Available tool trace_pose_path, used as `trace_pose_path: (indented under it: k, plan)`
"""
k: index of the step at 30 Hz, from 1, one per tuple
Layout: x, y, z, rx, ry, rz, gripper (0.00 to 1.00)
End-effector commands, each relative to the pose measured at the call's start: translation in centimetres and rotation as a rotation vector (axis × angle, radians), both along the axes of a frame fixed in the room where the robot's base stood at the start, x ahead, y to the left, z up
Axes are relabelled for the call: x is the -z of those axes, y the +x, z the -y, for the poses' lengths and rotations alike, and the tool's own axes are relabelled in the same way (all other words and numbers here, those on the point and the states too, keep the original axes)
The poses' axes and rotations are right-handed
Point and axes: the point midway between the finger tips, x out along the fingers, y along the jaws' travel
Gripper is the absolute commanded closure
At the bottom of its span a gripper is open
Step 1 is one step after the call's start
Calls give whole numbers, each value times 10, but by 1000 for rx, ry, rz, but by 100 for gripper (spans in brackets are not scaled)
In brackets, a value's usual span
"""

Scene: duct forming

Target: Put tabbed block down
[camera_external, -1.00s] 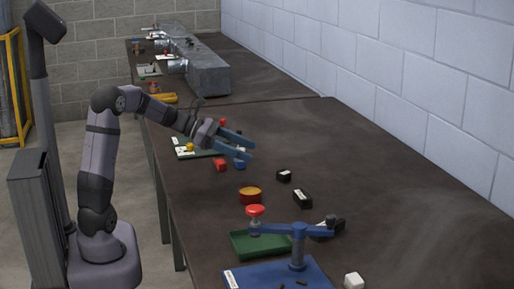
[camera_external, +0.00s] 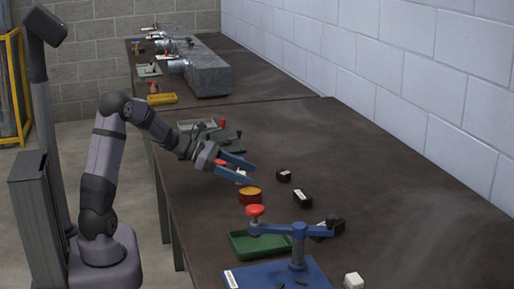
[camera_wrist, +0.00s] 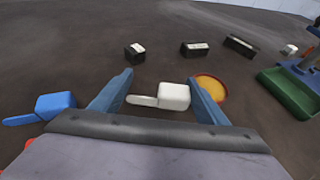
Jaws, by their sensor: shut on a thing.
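My gripper (camera_external: 251,172) is shut on a white tabbed block (camera_wrist: 173,96). In the wrist view the block sits between the two blue fingers (camera_wrist: 160,84), its flat tab pointing left toward the left finger. In the external view only a small white part of the block (camera_external: 241,176) shows between the fingers, just behind the round orange-topped red container (camera_external: 250,195). I cannot tell whether the block touches the table. A blue tabbed block (camera_wrist: 55,104) lies left of the gripper in the wrist view.
Black blocks (camera_external: 284,176) (camera_external: 303,198) lie to the right. A green tray (camera_external: 262,243) and a blue stand with a red knob (camera_external: 298,250) are nearer the camera. A green board (camera_external: 226,142) lies behind the gripper. The table's right side (camera_external: 400,215) is mostly clear.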

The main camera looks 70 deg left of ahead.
Motion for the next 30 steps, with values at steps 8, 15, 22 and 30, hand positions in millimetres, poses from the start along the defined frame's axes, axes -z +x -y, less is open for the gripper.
trace_pose_path:
  k: [8,15,22,30]
  plan:
    - [24,0,0,1,-1,-1,54]
    - [24,0,0,1,0,-1,54]
    - [27,0,0,1,0,-2,24]
    - [26,0,0,2,0,-1,24]
